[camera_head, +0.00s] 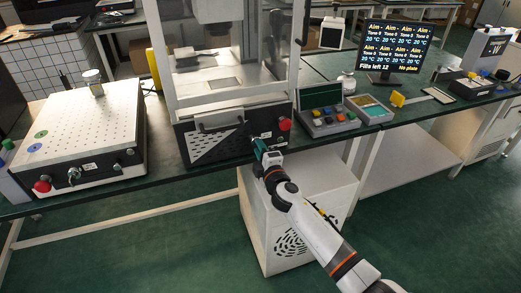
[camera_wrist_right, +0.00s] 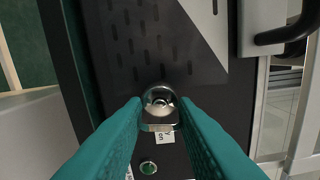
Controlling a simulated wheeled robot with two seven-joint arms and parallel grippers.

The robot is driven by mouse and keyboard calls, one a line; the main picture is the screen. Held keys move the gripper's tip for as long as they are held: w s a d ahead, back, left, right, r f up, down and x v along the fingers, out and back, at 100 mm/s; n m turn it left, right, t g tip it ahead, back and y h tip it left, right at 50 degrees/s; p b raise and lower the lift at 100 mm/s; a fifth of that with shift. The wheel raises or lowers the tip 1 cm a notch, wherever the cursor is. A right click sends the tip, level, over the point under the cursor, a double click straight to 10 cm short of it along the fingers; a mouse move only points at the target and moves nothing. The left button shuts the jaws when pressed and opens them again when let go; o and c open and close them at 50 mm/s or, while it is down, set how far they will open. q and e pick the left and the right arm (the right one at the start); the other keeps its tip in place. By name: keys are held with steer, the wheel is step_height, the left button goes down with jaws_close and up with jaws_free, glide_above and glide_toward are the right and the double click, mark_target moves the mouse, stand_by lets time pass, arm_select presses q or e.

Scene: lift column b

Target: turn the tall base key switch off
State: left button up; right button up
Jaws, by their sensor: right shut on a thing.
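The tall machine's black base (camera_head: 210,147) is on the bench at the centre of the head view, with a red button at its right end. The key switch (camera_wrist_right: 159,103), a shiny metal key in a round collar, is on its front in the wrist view. My right gripper (camera_head: 258,144) is at the lower right of that front. Its teal fingers are shut on the key, one on each side. The key is mostly hidden behind the gripper in the head view. My left gripper is not in view.
A low perforated box (camera_head: 80,135) at left carries another key switch (camera_head: 74,175) and a red button. A button panel (camera_head: 325,118) stands just right of the tall base. A white cabinet (camera_head: 300,200) is under the bench. A monitor (camera_head: 393,47) stands at right.

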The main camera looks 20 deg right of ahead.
steer(key=shift+n, duration=0.6)
steer(key=shift+f, duration=0.1)
steer(key=o, duration=1)
steer(key=s, duration=1.2)
steer(key=shift+d, duration=0.2)
